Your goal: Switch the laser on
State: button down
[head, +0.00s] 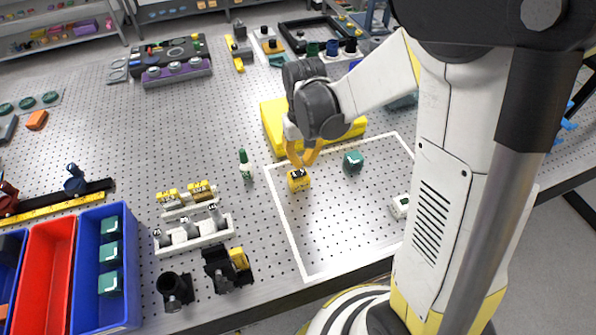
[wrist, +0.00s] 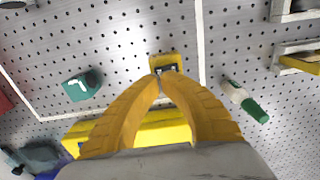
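A small yellow box (head: 299,181) with a dark switch-like part on top sits on the perforated table, inside a white outlined rectangle. It also shows in the wrist view (wrist: 167,62), just beyond the fingertips. My gripper (head: 302,163) has orange-yellow fingers that point down above this box. In the wrist view, its fingertips (wrist: 161,82) meet with nothing visible between them, and they overlap the box's near edge. Contact cannot be told. A larger yellow block (head: 275,128) lies behind my gripper, partly hidden by my arm. Which thing is the laser is not clearly marked.
A green block (head: 353,162) and a white block (head: 400,205) share the outlined area. White holders (head: 193,233) and blue and red bins (head: 106,270) lie further left. Room inside the outline is clear in front.

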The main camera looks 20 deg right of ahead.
aim_at(302, 171)
jog(key=shift+f+b, duration=1.45)
jog(key=shift+f, duration=0.3)
dwell(0.5)
jog(key=shift+r, duration=0.1)
jog(key=shift+r+p, duration=2.55)
jog(key=shift+r, duration=0.95)
